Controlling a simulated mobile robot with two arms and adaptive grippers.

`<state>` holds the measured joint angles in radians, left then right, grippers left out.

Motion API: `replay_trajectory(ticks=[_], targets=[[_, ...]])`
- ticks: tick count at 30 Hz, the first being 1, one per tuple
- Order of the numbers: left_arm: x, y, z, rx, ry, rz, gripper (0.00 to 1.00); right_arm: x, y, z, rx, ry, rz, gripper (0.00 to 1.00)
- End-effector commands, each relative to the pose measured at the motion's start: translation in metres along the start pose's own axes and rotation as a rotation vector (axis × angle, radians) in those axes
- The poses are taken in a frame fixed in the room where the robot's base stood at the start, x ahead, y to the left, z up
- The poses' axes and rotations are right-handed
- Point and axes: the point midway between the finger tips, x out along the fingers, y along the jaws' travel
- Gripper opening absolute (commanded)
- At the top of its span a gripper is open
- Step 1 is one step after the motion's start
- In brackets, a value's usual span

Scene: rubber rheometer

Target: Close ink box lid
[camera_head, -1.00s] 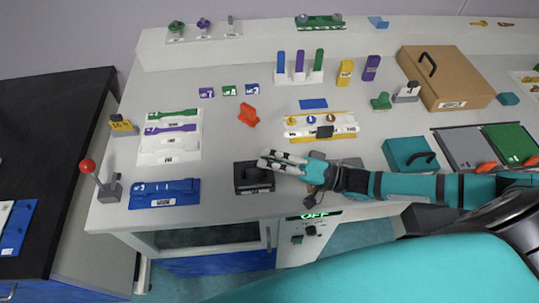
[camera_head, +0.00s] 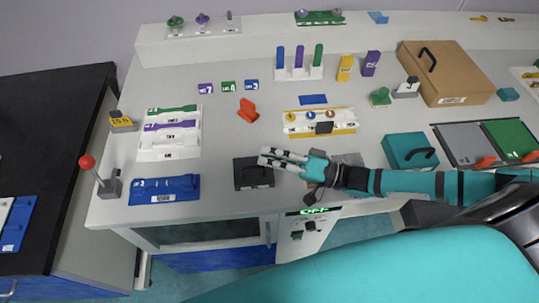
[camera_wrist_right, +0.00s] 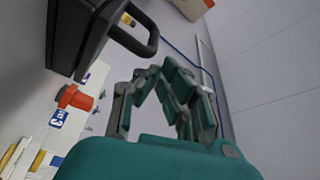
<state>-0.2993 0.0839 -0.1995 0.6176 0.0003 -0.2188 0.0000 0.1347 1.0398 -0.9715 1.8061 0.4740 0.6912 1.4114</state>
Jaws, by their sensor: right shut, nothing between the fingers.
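The ink box (camera_head: 253,174) is a small black box near the front edge of the white table. Its lid looks down flat, with a dark handle showing. In the right wrist view the black box (camera_wrist_right: 78,38) and its handle (camera_wrist_right: 138,40) show at the upper left, close to the fingers. My right gripper (camera_head: 264,157) reaches in from the right, its fingertips just above the box's back right corner. In the wrist view my right gripper (camera_wrist_right: 155,76) is shut and empty, apart from the handle. My left gripper is out of view.
A blue tray (camera_head: 164,190) lies left of the box. A red part (camera_head: 249,110) and a white-yellow rack (camera_head: 320,121) stand behind. A teal box (camera_head: 409,152) is to the right. Table around the box's left and back is clear.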

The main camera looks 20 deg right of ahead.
Motion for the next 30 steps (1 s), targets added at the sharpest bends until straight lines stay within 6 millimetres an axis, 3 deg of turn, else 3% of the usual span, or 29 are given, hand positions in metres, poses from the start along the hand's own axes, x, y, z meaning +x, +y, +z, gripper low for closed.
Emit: replay_trajectory(ticks=[5,12,18,30], targets=[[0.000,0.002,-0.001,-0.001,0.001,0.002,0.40,-0.023,0.001,0.000,0.000,-0.001,0.006,0.00],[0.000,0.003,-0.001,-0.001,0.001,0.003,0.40,-0.075,0.001,0.000,0.000,-0.002,0.007,0.00],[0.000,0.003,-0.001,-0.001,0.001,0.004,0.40,-0.107,0.001,0.000,0.000,-0.001,0.004,0.00],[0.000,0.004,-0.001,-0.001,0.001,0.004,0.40,-0.119,0.000,0.000,-0.001,0.000,0.001,0.00]])
